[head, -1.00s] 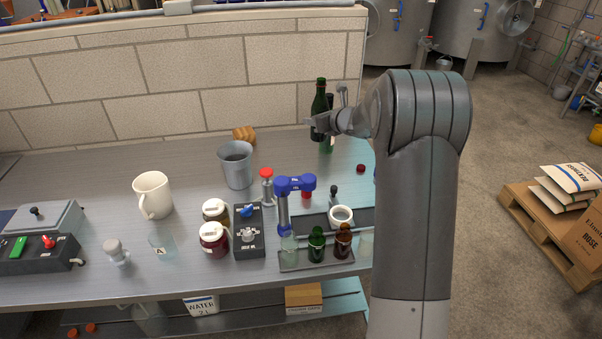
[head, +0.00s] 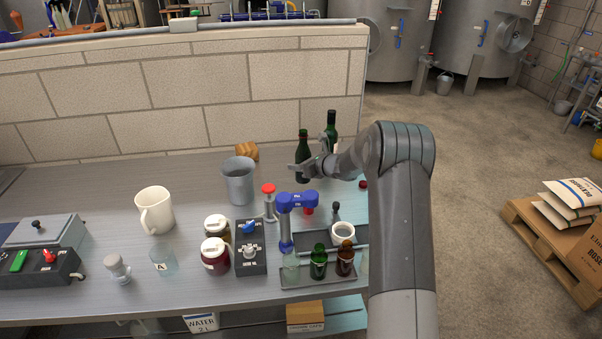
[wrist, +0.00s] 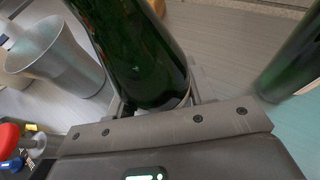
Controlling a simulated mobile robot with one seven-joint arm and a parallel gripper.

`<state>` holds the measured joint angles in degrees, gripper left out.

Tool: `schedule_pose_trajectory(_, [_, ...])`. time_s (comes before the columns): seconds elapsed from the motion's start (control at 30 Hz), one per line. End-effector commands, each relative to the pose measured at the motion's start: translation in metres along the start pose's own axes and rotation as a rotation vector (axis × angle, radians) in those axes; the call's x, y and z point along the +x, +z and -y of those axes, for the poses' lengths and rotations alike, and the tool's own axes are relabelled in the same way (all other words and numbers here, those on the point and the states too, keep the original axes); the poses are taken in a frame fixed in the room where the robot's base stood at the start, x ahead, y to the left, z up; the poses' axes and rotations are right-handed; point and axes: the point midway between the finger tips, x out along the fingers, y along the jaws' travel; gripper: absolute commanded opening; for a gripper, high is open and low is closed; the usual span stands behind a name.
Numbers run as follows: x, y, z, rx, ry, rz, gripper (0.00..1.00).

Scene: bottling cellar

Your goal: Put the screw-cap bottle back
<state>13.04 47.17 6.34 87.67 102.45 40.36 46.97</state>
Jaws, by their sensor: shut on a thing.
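A dark green bottle (head: 303,148) is upright in my gripper (head: 304,168), at the back of the steel bench. My gripper is shut on its lower part. In the wrist view the green glass (wrist: 135,45) stands between the fingers. I cannot tell whether its base touches the bench. A second dark green bottle (head: 332,124) stands just behind and to the right, partly hidden by my gripper; it also shows at the right of the wrist view (wrist: 295,58). I cannot make out either bottle's closure.
A grey metal bucket (head: 239,184) stands left of the held bottle, with a brown object (head: 247,152) behind it. A red-topped device (head: 269,200) and a blue-headed stand (head: 296,202) are in front. The block wall (head: 180,95) closes the back.

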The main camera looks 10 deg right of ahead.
Motion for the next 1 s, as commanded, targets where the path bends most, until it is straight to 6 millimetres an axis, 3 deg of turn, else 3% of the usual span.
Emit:
schedule_pose_trajectory(0.27, [0.013,-0.031,0.0,0.001,0.0,0.0,0.14])
schedule_pose_trajectory(0.67, [0.015,-0.035,0.0,0.0,-0.001,0.0,0.14])
schedule_pose_trajectory(0.7, [0.015,-0.035,0.0,0.0,-0.001,-0.001,0.51])
schedule_pose_trajectory(0.93, [0.015,-0.035,0.0,0.0,-0.001,-0.001,0.7])
schedule_pose_trajectory(1.0, [0.015,-0.035,0.0,0.0,-0.001,-0.001,0.71])
